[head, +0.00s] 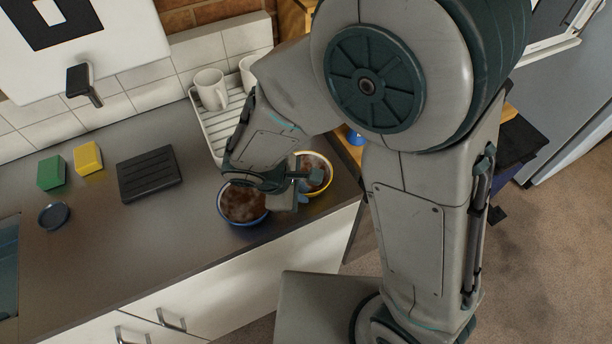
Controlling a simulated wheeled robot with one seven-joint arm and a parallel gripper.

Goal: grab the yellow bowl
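The yellow bowl (329,177) has a yellow rim and brown contents. It stands near the right end of the grey counter, partly hidden behind my gripper. A blue bowl (240,213) with brown contents stands to its left, near the counter's front edge. My gripper (292,194) is over the right side of the blue bowl and the left side of the yellow bowl. My wrist covers the area between the bowls. I cannot tell whether the fingers touch either bowl or how far apart they are.
A drying rack (213,141) with white mugs (210,90) is behind the bowls. A black ridged slab (149,174), a green sponge (50,173), a yellow sponge (88,158) and a dark round lid (54,216) lie to the left. The front middle of the counter is clear.

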